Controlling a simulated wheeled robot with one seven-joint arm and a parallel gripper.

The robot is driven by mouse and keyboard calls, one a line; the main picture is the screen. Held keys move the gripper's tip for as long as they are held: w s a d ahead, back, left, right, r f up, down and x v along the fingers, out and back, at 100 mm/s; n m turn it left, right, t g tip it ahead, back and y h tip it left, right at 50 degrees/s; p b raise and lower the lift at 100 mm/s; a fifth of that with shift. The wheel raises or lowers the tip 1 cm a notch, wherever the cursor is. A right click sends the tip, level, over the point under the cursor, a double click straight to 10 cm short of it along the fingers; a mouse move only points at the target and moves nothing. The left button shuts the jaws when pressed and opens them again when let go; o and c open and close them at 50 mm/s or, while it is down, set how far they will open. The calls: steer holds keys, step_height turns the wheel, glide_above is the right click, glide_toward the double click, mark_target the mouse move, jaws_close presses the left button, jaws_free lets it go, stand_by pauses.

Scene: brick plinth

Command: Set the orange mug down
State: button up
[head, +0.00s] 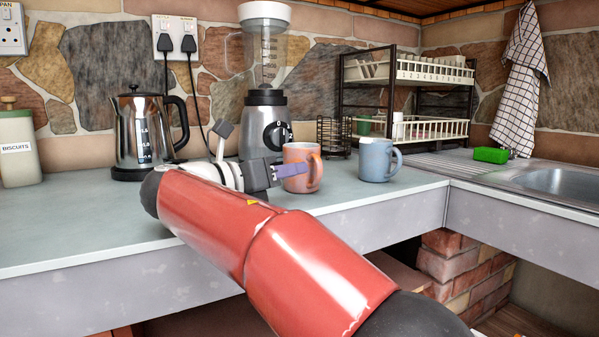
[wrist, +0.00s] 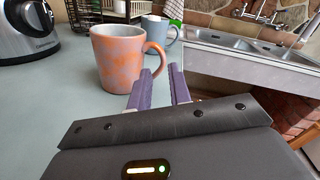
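The orange mug (head: 301,160), mottled orange and grey, stands upright on the grey counter beside the blender. In the wrist view the mug (wrist: 118,58) is at the upper middle, its handle to the right. My gripper (wrist: 162,71) has its two purple fingers apart, with a gap between them. The left fingertip overlaps the lower part of the handle in the picture; I cannot tell whether they touch. In the head view my gripper (head: 303,169) reaches across the front of the mug from the left and hides part of it.
A blue-grey mug (head: 376,160) stands just right of the orange one. Behind are a blender (head: 264,125), a wire holder (head: 333,136) and a dish rack (head: 430,130). A kettle (head: 140,130) is at left. The sink (head: 565,182) is at right. The left front counter (head: 70,225) is clear.

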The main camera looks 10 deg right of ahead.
mark_target(319, 162)
steer(key=b+x, duration=0.1)
steer(key=x, duration=0.6)
steer(key=shift+s+d, duration=0.1)
steer(key=shift+d, duration=0.05)
jaws_close()
